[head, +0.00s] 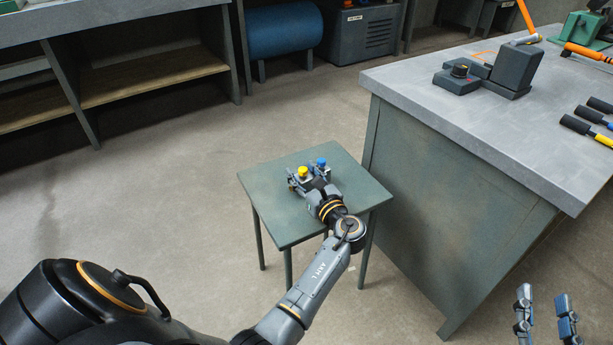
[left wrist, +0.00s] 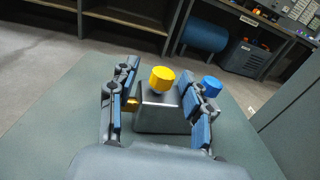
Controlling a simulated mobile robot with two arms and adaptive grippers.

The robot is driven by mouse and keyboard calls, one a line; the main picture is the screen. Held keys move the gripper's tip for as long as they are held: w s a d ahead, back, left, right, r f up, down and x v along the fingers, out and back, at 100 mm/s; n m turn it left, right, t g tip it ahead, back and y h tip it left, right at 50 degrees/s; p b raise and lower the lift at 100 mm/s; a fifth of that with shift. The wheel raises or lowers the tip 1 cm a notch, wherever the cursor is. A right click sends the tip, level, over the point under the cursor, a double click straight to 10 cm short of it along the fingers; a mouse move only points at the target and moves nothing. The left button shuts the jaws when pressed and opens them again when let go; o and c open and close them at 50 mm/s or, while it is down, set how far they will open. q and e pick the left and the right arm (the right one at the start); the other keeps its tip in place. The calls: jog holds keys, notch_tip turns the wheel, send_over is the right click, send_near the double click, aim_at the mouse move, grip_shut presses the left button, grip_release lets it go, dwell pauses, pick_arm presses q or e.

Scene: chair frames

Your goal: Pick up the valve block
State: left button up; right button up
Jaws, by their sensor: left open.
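The valve block (left wrist: 163,112) is a dark grey block on the small green table (head: 272,218). It has a yellow knob (left wrist: 162,78) on top and a blue knob (left wrist: 211,86) toward its right side. Both the yellow knob (head: 303,171) and the blue knob (head: 321,162) show in the head view. My left gripper (left wrist: 158,100) is open, with one finger on each side of the grey body under the yellow knob. Gaps show beside the block. In the head view, my left gripper (head: 309,180) hides most of the block. My right gripper (head: 545,316) is open and empty at the lower right.
A large grey workbench (head: 410,90) stands close to the right of the small table, with a dark device (head: 515,70) and several tools on it. Shelving (head: 150,75) and a blue tank (head: 284,32) stand behind. The floor left of the table is clear.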

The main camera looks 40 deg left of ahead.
pick_arm(q)
grip_shut()
jog(key=shift+r, duration=0.1)
jog(key=shift+r, duration=0.1)
dwell(0.3)
